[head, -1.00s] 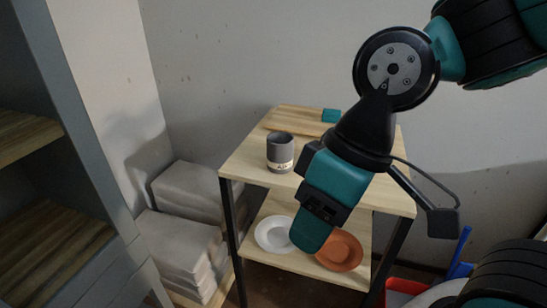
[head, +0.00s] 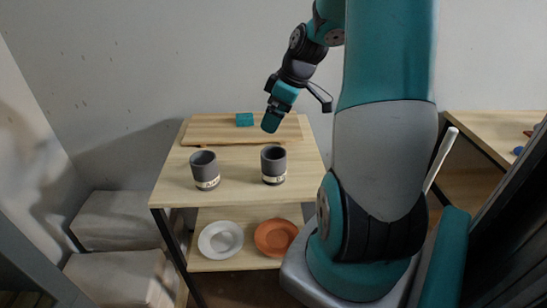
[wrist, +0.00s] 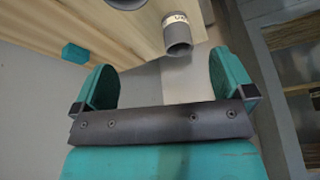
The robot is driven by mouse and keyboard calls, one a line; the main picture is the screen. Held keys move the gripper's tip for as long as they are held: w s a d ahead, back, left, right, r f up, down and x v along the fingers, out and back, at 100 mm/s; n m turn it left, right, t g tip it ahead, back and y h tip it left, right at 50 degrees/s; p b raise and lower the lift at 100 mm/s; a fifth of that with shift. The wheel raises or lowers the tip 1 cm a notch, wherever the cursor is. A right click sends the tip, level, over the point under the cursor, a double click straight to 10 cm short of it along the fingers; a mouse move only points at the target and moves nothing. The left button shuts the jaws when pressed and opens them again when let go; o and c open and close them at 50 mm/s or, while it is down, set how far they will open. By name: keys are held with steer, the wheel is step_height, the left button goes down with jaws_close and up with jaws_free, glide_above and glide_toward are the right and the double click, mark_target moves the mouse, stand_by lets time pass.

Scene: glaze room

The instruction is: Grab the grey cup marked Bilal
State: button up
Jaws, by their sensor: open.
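Two dark grey cups with pale label bands stand upright on the wooden top of a small shelf unit in the head view, a left cup (head: 205,171) and a right cup (head: 273,165). The lettering is too small to read, so I cannot tell which is marked Bilal. My gripper (head: 270,122) is above and behind the right cup, apart from it. In the wrist view my open, empty gripper (wrist: 163,82) has a labelled grey cup (wrist: 178,39) beyond its fingertips. Part of another grey cup shows at the top edge.
A teal block (head: 244,119) sits on a wooden board (head: 199,130) at the back of the top. A white plate (head: 220,239) and a terracotta plate (head: 275,238) lie on the lower shelf. Grey slabs (head: 117,220) are stacked at left. Another wooden table (head: 492,130) is at right.

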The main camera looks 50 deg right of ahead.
steer(key=s+d+f, duration=0.1)
steer(key=s+d, duration=0.1)
steer(key=d, duration=0.3)
steer(key=p, duration=0.3)
glide_toward(271, 157)
steer(key=a+f, duration=0.1)
steer(key=a, duration=0.2)
steer(key=shift+s+p+x, duration=0.15)
steer(key=shift+p+x, duration=0.45)
steer(key=shift+x, duration=1.05)
steer(key=shift+s+p+x, duration=0.2)
steer(key=shift+p+x, duration=0.35)
steer(key=shift+x, duration=1.05)
steer(key=shift+f, duration=0.1)
steer(key=c, duration=1)
